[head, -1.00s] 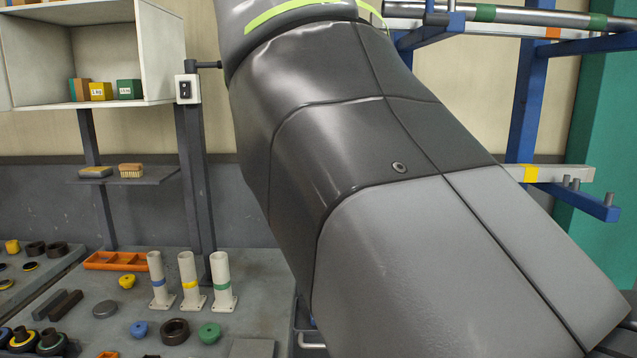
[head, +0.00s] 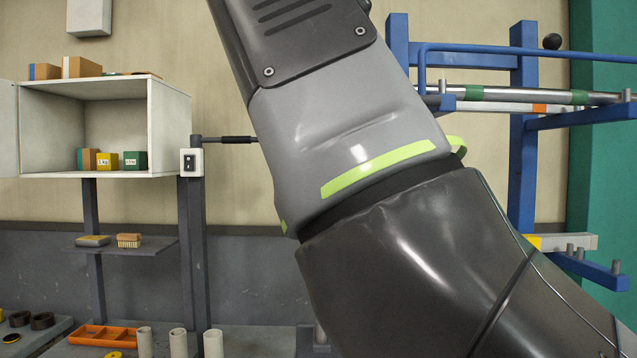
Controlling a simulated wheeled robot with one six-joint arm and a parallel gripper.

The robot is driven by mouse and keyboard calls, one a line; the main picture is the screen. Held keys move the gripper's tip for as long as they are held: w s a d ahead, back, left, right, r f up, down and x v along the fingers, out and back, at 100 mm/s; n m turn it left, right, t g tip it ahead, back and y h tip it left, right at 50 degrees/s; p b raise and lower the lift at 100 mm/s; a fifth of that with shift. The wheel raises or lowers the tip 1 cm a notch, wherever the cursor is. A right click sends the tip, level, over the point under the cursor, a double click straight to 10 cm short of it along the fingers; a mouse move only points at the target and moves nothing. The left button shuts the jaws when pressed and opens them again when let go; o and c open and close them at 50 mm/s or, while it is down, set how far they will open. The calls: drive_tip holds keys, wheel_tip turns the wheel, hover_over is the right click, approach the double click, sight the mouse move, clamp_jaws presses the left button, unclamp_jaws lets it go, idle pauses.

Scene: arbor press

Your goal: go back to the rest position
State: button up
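My arm fills the middle and right of the head view, rising from the lower right to the top edge. My gripper is outside the picture, so its state and anything it might hold do not show. The press itself cannot be made out; my arm hides much of the middle of the scene.
A white open cabinet (head: 168,130) with small boxes hangs at left, above a shelf (head: 150,254) with a brush. The bench (head: 258,343) carries an orange tray (head: 103,335) and white posts (head: 178,343). A blue rack (head: 522,150) with bars stands at right, close to my arm.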

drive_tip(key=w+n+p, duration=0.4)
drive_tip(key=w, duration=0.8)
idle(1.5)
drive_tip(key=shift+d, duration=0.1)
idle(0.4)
